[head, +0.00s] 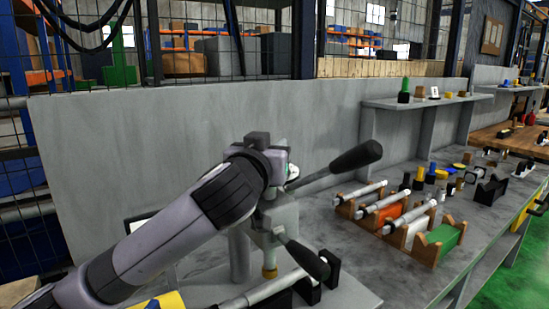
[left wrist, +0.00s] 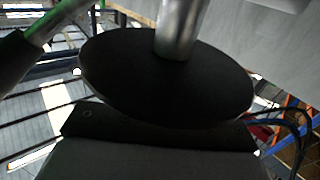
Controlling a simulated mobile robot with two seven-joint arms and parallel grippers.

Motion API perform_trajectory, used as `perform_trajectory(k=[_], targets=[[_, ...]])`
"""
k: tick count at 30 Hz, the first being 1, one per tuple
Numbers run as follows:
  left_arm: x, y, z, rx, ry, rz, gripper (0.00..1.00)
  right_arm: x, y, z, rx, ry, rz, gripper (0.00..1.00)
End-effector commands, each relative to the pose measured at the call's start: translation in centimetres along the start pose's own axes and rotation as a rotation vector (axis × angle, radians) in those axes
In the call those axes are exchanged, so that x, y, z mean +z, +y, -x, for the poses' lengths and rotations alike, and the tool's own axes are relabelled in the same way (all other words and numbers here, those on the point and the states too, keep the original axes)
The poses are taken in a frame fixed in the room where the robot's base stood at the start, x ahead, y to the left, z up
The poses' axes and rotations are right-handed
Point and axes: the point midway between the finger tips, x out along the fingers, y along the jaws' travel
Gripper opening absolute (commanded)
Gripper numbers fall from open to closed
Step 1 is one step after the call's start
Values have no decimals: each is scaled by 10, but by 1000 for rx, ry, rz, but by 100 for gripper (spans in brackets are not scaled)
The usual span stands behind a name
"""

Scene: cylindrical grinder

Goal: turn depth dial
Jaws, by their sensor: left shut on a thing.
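My left arm comes in from the left in the head view, and its gripper (head: 279,163) is up against the head of a grey grinder (head: 277,217). The fingertips are mostly hidden by the wrist. A small pale round part, seemingly the depth dial (head: 293,173), shows just right of the gripper. In the left wrist view a broad dark disc (left wrist: 165,85) with a silver shaft (left wrist: 180,28) fills the middle, very close to the camera. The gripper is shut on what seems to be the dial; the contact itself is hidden. My right gripper is not in view.
A lever with a black handle (head: 356,157) sticks out right of the grinder head, and a second black handle (head: 309,260) hangs below. Wooden racks with metal cylinders (head: 384,218) stand to the right on the bench. A grey wall panel (head: 120,150) is behind.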

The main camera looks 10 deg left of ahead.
Motion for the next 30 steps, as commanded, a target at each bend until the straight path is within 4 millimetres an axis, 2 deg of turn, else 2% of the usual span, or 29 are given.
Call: perform_trajectory(k=[1, 18, 30], targets=[[5, 2, 0, -40, -5, 5, 0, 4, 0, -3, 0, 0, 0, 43], [4, -8, 3, -570, -8, -2, 0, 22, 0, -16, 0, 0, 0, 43], [2, -13, 6, -805, -4, -4, 0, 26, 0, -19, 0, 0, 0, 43]])
